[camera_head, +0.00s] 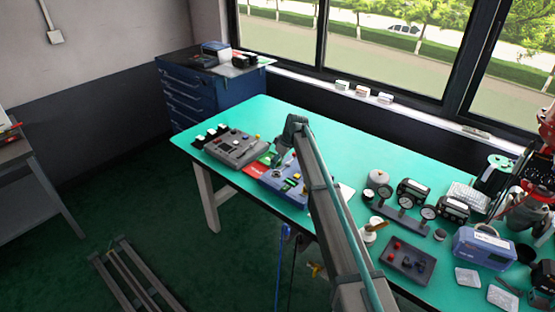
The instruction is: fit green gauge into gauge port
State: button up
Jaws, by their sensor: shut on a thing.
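My gripper (279,160) points down over the left end of a blue device (283,188), which looks like the valve positioner. The device lies on the green table with small yellow and dark fittings on top. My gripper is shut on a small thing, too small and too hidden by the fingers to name. I cannot make out the green gauge for certain. The gauge port cannot be told apart at this size, and my own arm covers the right side of the device. I cannot tell whether the held thing touches the device.
A grey panel (235,147) with knobs lies left of the device. A rack of dial gauges (404,218), a dark tray (408,262) and a blue-grey case (484,248) crowd the right of the table (330,142). The table's back strip is clear.

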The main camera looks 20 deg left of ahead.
aim_at(277, 167)
jog(key=shift+f+b, duration=0.35)
jog(key=shift+f, duration=1.5)
jog(key=shift+b, duration=0.35)
jog(key=shift+f+b, duration=0.35)
jog(key=shift+f, duration=0.25)
dwell(0.4)
jog(key=o, duration=0.9)
jog(key=shift+p+v, duration=1.35)
jog(key=shift+v, duration=4.2)
jog(key=shift+f, duration=0.1)
